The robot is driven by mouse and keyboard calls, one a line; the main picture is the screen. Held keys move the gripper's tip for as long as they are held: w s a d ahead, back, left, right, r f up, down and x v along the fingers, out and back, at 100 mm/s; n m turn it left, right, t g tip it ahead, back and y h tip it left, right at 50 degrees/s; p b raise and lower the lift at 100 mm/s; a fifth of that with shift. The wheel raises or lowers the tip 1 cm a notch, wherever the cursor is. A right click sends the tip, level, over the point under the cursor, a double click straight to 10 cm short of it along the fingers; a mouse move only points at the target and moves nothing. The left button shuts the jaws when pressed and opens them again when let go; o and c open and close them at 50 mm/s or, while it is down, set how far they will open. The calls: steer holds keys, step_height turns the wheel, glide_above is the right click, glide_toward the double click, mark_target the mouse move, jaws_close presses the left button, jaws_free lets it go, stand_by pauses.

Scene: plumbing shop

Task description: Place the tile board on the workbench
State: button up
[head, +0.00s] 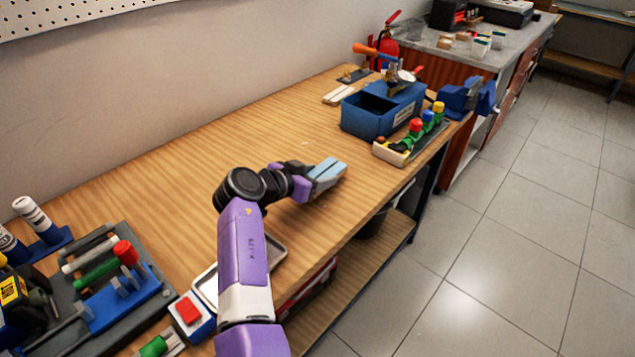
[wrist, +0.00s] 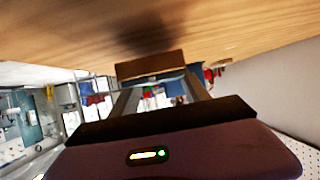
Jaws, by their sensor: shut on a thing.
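My gripper (head: 308,184) is out over the middle of the wooden workbench (head: 230,130) in the head view. It is shut on the tile board (head: 327,171), whose light blue face shows beyond the gripper. In the wrist view the board (wrist: 150,65) is a brown strip across the fingertips, close to the wood surface (wrist: 220,25), with a dark shadow beside it. I cannot tell whether the board touches the bench. The fingers hide part of it.
A blue toolbox (head: 368,118) and a rack with coloured caps (head: 398,150) stand at the far right. A tool tray (head: 110,315) and a red-button box (head: 190,312) are at the near left. A shallow tray (head: 276,250) lies beside my arm. Bench around the board is clear.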

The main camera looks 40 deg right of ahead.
steer(key=shift+f, duration=1.3)
steer(key=shift+f, duration=0.15)
steer(key=o, duration=1.6)
steer(key=shift+r, duration=0.2)
steer(key=b+v, duration=0.1)
steer(key=v, duration=1.1)
